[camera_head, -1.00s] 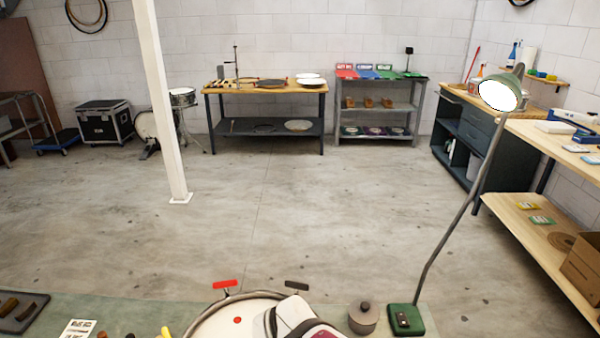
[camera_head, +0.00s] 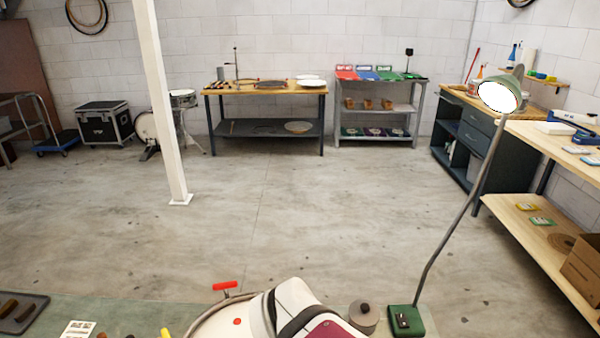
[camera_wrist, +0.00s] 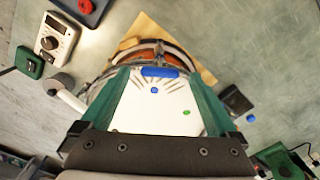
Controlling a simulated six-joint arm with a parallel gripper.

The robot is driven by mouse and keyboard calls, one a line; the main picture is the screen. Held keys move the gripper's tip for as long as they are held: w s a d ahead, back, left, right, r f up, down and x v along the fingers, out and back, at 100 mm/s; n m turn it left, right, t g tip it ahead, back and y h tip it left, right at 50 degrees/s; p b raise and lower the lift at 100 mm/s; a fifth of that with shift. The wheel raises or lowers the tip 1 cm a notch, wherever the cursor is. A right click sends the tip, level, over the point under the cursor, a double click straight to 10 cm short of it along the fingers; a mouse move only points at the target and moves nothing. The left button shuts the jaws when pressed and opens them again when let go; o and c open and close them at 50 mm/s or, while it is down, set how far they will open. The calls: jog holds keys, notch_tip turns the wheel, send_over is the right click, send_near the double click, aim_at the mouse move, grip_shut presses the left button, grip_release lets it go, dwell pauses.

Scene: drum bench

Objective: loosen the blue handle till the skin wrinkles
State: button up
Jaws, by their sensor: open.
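A drum with a white skin (camera_wrist: 150,112) lies below my gripper in the wrist view. The blue handle (camera_wrist: 160,72) is at its far rim, beside a blue dot on the skin. Short grey lines like wrinkles fan out on the skin near this handle. My gripper (camera_wrist: 158,75) is open, with one green finger on each side of the blue handle in the picture; I cannot tell whether they touch it. In the head view the drum (camera_head: 206,323) is partly hidden by my arm. Its red handle (camera_head: 225,286) shows at the left; the blue handle is hidden.
A lidded grey pot (camera_head: 364,316) and a lamp's green base (camera_head: 405,320) stand right of the drum. A white device with a dial (camera_wrist: 55,38) and a dark tray (camera_wrist: 92,10) show in the wrist view. A tray (camera_head: 22,313) and card (camera_head: 78,329) lie at the left.

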notch_tip(320, 180, up, 13)
jog(key=s+d+f+m+y, duration=0.1)
jog(key=s+d+f+m, duration=0.3)
jog(key=f+m, duration=0.2)
jog(key=s+d+f+m, duration=0.3)
jog(key=s+f+m, duration=0.1)
jog(key=f+m, duration=0.2)
jog(key=shift+d+f+m+y, duration=0.3)
jog(key=shift+d+f+y, duration=0.1)
jog(key=shift+f, duration=0.05)
dwell(1.7)
